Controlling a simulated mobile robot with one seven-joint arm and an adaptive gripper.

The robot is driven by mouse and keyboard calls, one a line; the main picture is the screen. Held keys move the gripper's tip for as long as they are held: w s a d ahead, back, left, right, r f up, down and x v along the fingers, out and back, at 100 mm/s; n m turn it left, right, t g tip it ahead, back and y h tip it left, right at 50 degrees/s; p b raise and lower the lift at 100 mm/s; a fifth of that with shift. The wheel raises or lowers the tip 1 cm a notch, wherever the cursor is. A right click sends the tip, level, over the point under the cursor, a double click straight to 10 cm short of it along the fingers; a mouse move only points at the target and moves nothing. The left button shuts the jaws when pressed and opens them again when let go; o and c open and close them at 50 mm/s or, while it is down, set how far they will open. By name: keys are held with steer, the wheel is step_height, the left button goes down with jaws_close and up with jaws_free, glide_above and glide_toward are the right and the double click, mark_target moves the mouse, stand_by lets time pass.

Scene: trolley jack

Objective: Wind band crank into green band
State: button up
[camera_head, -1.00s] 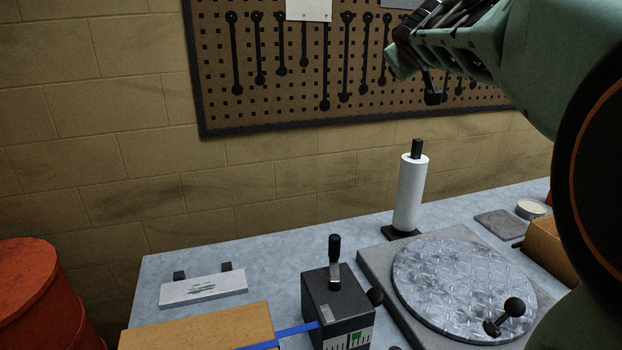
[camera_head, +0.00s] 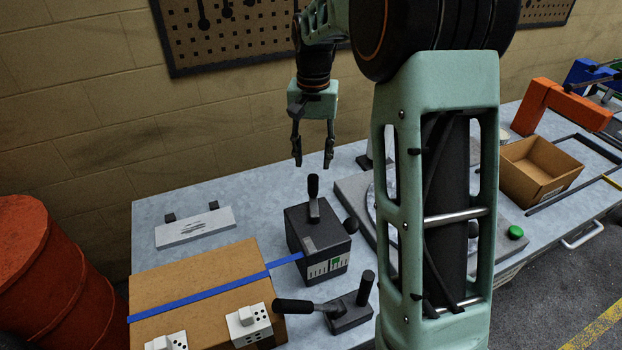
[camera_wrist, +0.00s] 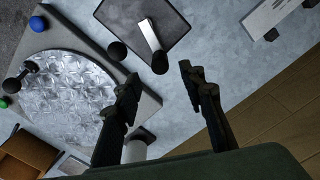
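The band crank (camera_head: 313,186) stands on top of a dark box, its black grip upright. In the wrist view its silver arm (camera_wrist: 150,35) ends in the black grip (camera_wrist: 160,62). The box (camera_head: 305,226) has a white scale (camera_head: 318,269) on its front with a green band (camera_head: 336,262); any pointer is too small to make out. A blue strap (camera_head: 285,262) runs from the box's left side. My gripper (camera_head: 313,163) points down, open and empty, just above and behind the crank grip. In the wrist view the fingers (camera_wrist: 158,76) stand apart, with the grip between and beyond them.
A black ball knob (camera_head: 351,226) sticks out at the box's right. A cardboard box (camera_head: 200,277) lies left under the strap. A two-handled lever unit (camera_head: 350,312) stands in front. A diamond-plate turntable (camera_wrist: 70,95) is close by, mostly hidden by my arm in the head view.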

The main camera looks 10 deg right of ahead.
mark_target(313, 176)
step_height(313, 176, down, 9)
steer(key=shift+p, duration=0.4)
steer(key=shift+c, duration=0.4)
jaws_close()
